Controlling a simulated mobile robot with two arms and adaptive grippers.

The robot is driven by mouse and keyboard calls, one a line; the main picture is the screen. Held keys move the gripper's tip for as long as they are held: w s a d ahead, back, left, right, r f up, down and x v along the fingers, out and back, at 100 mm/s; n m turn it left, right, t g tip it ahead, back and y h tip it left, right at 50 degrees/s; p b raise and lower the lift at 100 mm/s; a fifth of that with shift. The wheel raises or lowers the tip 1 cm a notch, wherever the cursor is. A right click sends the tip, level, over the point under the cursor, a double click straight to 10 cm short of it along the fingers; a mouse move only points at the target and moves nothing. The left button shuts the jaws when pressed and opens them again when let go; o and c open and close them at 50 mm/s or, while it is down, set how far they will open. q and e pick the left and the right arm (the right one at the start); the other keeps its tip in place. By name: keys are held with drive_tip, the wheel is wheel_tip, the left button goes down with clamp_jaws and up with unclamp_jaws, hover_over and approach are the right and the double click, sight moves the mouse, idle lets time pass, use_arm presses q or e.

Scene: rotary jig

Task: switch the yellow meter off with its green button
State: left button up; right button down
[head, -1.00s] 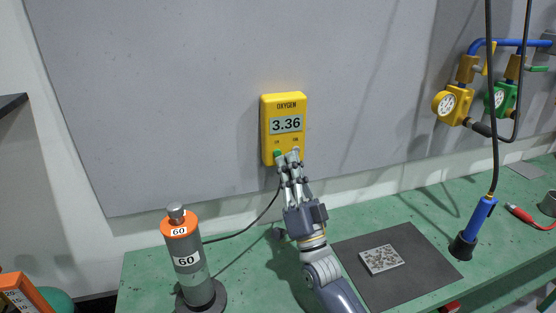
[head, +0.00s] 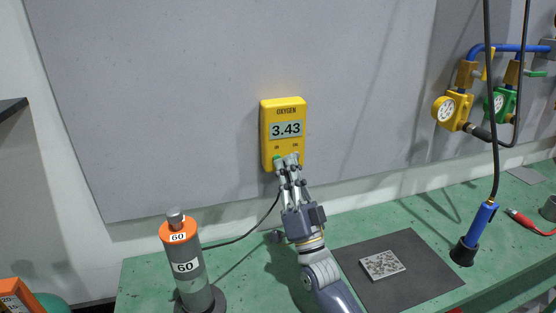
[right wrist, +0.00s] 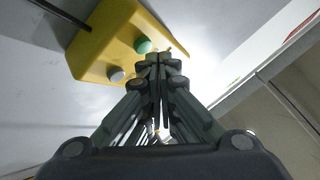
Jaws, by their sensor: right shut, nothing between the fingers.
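The yellow meter (head: 283,112) hangs on the grey wall panel, marked OXYGEN, and its display (head: 286,129) is lit and reads 3.43. Its green button (head: 277,160) is at the lower left of its face, partly covered by my fingers. My right gripper (head: 287,160) is shut and empty, with its fingertips at the meter's lower face. In the right wrist view the fingertips (right wrist: 160,58) are right beside the green button (right wrist: 143,45); I cannot tell whether they touch it. A grey button (right wrist: 116,74) shows farther off. My left gripper is not in view.
A grey cylinder with an orange top (head: 178,237) stands left on the green bench (head: 240,265). A dark mat (head: 410,260) with a speckled plate (head: 382,264) lies right of my arm. A blue-handled tool (head: 476,228) and gauges (head: 448,107) are farther right.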

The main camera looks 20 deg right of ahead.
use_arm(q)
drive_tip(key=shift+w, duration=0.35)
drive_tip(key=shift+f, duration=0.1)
use_arm(e)
drive_tip(key=shift+w, duration=0.15)
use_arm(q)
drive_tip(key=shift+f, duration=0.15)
use_arm(e)
drive_tip(key=shift+w, duration=0.3)
use_arm(q)
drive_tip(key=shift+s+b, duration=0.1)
drive_tip(key=shift+b, duration=0.2)
use_arm(e)
drive_tip(key=shift+s, duration=0.1)
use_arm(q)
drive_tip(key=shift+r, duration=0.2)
use_arm(e)
drive_tip(key=shift+s, duration=0.4)
